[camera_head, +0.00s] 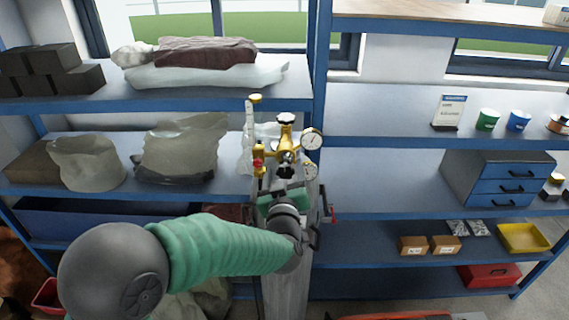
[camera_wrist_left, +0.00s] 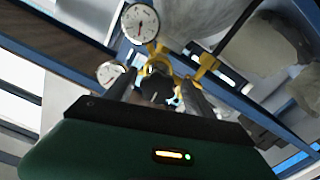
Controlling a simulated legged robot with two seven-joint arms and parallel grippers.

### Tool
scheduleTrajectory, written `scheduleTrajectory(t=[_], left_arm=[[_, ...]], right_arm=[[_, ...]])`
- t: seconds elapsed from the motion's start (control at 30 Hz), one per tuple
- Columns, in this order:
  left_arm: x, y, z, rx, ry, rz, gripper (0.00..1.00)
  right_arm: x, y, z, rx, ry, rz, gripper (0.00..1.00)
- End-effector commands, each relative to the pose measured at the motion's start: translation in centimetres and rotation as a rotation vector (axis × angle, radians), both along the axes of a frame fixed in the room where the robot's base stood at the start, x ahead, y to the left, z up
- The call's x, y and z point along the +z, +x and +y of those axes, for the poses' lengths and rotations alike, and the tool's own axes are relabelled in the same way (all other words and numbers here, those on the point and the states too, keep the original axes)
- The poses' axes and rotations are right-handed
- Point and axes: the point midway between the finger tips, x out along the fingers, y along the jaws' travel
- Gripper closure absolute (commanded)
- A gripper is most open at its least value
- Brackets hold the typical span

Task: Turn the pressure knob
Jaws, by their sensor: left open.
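The pressure knob (camera_wrist_left: 157,88) is black and round, on the front of a brass regulator (camera_head: 283,152). In the left wrist view it sits between the two dark fingers of my left gripper (camera_wrist_left: 156,92), which is open, with a gap visible beside the knob. In the head view the gripper (camera_head: 284,195) is just below the regulator, and its green body hides part of what lies behind. Two round white gauges are on the regulator's right, an upper one (camera_head: 312,138) and a lower one (camera_head: 309,171). My right gripper is not in view.
The regulator tops a grey cylinder (camera_head: 287,290). A flowmeter tube (camera_head: 251,125) with a red knob (camera_head: 257,163) stands close on the left. Blue-framed shelves (camera_head: 400,128) behind hold wrapped bundles (camera_head: 180,150) and a drawer unit (camera_head: 500,180). A red-handled part (camera_head: 331,215) is on the right.

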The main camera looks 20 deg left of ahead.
Motion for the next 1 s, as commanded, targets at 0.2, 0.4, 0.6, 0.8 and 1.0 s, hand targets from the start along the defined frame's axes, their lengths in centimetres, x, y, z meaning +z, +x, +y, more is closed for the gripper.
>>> scheduleTrajectory(t=[0.2, 0.4, 0.6, 0.8, 1.0], left_arm=[[-0.04, 0.64, 0.19, -0.001, 0.001, -0.001, 0.37], [-0.18, 0.83, 0.17, 0.000, 0.002, 0.001, 0.49], [-0.09, 0.76, 0.13, -0.001, 0.001, 0.000, 0.75], [0.04, 0.70, 0.15, 0.000, 0.001, -0.002, 0.99], [0.14, 0.67, 0.22, 0.002, 0.003, -0.004, 0.99]], right_arm=[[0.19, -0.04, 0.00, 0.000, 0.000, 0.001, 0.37], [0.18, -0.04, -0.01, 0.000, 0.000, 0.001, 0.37], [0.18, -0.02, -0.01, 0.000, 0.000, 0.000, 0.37], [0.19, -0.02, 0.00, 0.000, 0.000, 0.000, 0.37], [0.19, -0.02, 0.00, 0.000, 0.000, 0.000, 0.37]])
